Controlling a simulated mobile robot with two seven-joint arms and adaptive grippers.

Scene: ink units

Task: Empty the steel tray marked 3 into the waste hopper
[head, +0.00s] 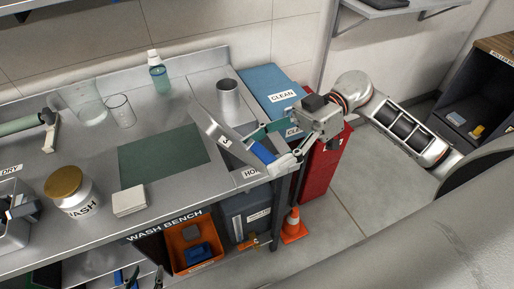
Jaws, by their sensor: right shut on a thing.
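The steel tray (214,132) is tipped steeply, with a small dark mark on a white label on its face; I cannot read the mark surely. It is at the bench's right end, above the hopper opening (240,173), whose label is partly hidden and reads "HO". My right gripper (286,150) comes from the right and is shut at the tray's right side; the exact contact is hidden. A blue piece (262,151) and a teal strip (268,130) show beside the tray; I cannot tell whether they touch it. My left gripper is not in view.
A green mat (165,155) lies left on the bench. A WASH jar (72,190) and white block (129,200) stand further left. An orange cone (293,226) is on the floor.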

